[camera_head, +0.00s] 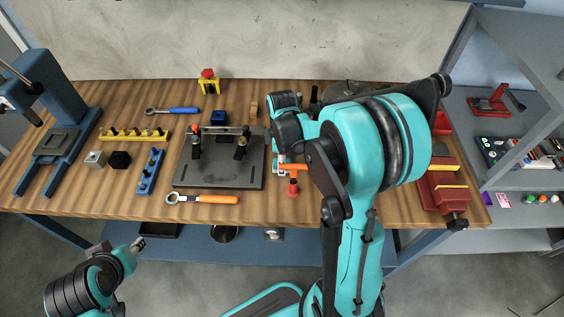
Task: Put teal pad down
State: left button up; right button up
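I cannot make out a teal pad in the head view; the large teal shapes there look like parts of my own body. My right arm reaches over the right half of the wooden bench (80,205) and hides much of it. My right gripper (282,158) is low over the bench, beside an orange-red clamp-like tool (293,186). Its fingers are small and partly hidden, so I cannot tell whether they hold anything. My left gripper (138,243) is at lower left, in front of the bench edge, its opening unclear.
A dark fixture plate (215,176) is left of my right gripper. An orange-handled wrench (205,199) lies at the front edge and a blue-handled one (172,111) behind. A blue press (60,100) stands at left, a red vise (445,188) at right. Grey shelves (510,235) stand farther right.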

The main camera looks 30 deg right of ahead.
jog(key=shift+s+a+f, duration=0.1)
jog(key=shift+f, duration=0.2)
jog(key=o, duration=0.9)
jog(key=shift+s+b, duration=0.1)
jog(key=shift+b, duration=0.2)
jog(key=o, duration=0.3)
jog(key=shift+w+f, duration=0.2)
jog(key=shift+r, duration=0.1)
